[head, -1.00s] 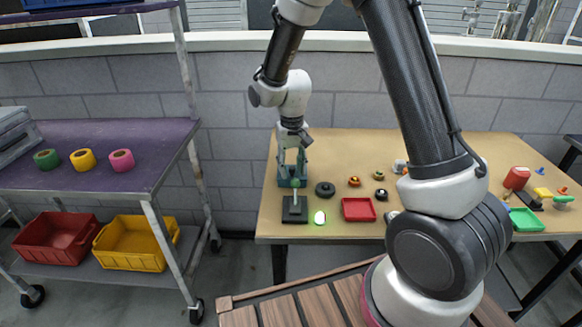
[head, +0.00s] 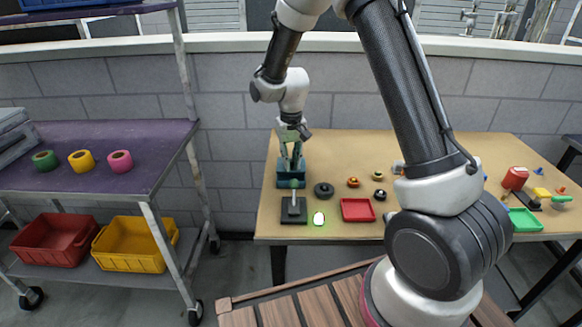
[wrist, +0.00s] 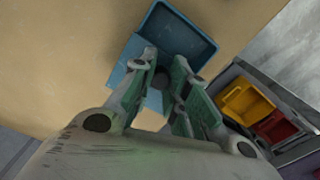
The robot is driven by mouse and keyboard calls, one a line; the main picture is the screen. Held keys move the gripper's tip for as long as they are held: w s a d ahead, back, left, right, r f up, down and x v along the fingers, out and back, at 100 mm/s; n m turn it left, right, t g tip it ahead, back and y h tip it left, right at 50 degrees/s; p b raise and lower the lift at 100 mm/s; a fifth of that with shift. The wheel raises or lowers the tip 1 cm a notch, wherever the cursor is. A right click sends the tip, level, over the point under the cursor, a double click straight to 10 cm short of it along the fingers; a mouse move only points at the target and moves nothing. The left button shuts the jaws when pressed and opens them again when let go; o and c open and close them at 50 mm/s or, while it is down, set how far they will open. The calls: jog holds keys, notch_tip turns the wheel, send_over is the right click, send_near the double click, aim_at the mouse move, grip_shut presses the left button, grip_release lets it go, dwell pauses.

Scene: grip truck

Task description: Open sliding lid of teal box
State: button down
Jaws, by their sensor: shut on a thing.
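The teal box (head: 284,182) stands at the left end of the tan table, with its lid (wrist: 127,78) on top. My gripper (head: 292,168) is over the box, its fingers down at the lid. In the wrist view, my gripper (wrist: 163,76) is shut on a dark knob (wrist: 160,78) on the lid. The lid sits offset from the box (wrist: 197,36), and part of the box's recessed interior shows beyond it. The fingers hide part of the lid and knob.
A dark block with an upright handle (head: 293,212) stands in front of the box, beside a glowing white egg shape (head: 319,218). A black ring (head: 324,190) and red tray (head: 358,210) lie to the right. A purple-topped shelf (head: 100,150) stands at left.

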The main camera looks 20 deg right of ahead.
jog(key=w, duration=0.1)
jog(key=w+d, duration=0.1)
jog(key=w, duration=0.1)
jog(key=c, duration=1.3)
grip_release()
jog(key=shift+c, duration=0.2)
notch_tip(320, 180, up, 12)
